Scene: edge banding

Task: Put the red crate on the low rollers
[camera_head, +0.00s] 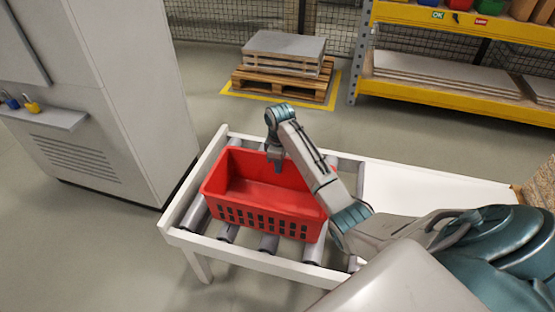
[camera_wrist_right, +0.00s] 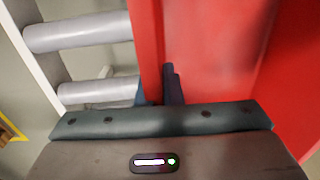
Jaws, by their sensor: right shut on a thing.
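The red crate (camera_head: 262,208) is upright and empty over the low rollers (camera_head: 228,233), inside their white frame. Whether its base touches the rollers cannot be told for sure. My right gripper (camera_head: 275,158) is at the crate's far wall, shut on its rim. In the right wrist view the fingers (camera_wrist_right: 160,90) straddle the red wall (camera_wrist_right: 148,45), with the crate's inside (camera_wrist_right: 215,55) to the right and the grey rollers (camera_wrist_right: 80,33) to the left. My left gripper is not in view.
A white tabletop (camera_head: 425,185) adjoins the rollers on the right. A grey cabinet (camera_head: 130,90) stands close on the left. Behind are a pallet with grey sheets (camera_head: 285,50) and a yellow shelf rack (camera_head: 450,95), with clear floor between.

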